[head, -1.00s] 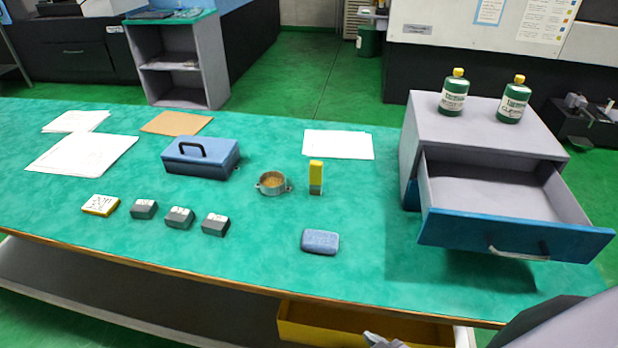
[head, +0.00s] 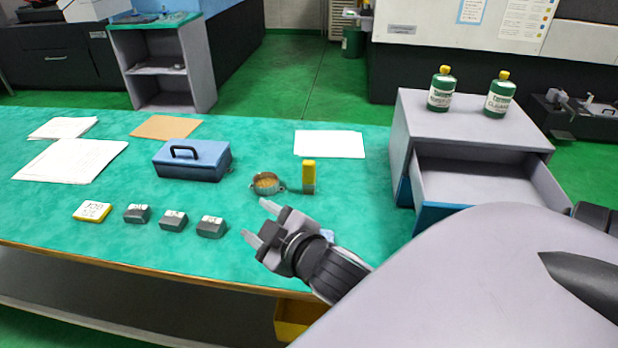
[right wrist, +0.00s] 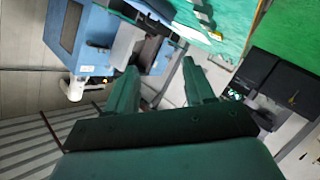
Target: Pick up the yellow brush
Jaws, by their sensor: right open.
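The yellow brush (head: 308,172) stands upright on the green table, with a yellow upper part and a greyish lower end. It is right of a small round metal bowl (head: 266,184). My right gripper (head: 257,221) is over the table's front part, left of and nearer than the brush, apart from it. Its two fingers are spread and empty. In the right wrist view the open fingers (right wrist: 160,90) have nothing between them, and the brush cannot be made out. My left gripper is not in view.
A blue toolbox (head: 192,160) stands left of the bowl. Several dark blocks (head: 173,220) and a yellow-white box (head: 92,212) lie near the front edge. A drawer cabinet (head: 470,125) with two bottles stands at right, its drawer open. Papers lie behind.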

